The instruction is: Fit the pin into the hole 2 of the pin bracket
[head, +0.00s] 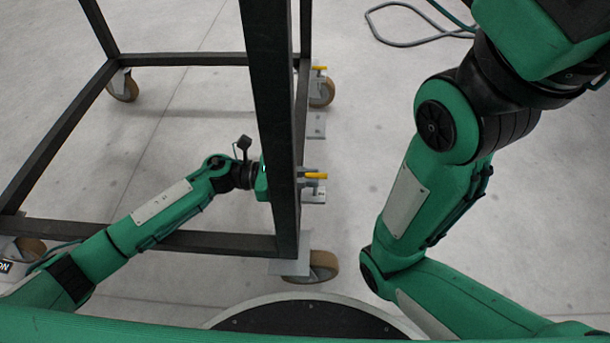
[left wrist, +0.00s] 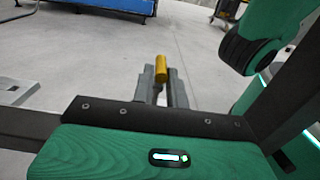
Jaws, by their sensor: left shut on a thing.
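My left gripper (head: 309,182) is behind the dark front post of the frame, its fingertips showing just to the right of it. It is shut on a yellow pin (head: 317,176), which lies roughly level in the head view. In the left wrist view the yellow pin (left wrist: 161,69) stands up between the two grey fingers (left wrist: 162,92). A grey plate (head: 316,127), perhaps part of the pin bracket, shows beyond the gripper, apart from the pin. A grey plate also shows at the left of the wrist view (left wrist: 17,90). No hole number can be read. My right gripper is out of view.
The dark frame (head: 268,100) stands on castor wheels, and my left arm reaches through it. Another yellow piece (head: 318,68) shows near the far castor (head: 322,92). A cable (head: 385,38) lies on the floor at the top.

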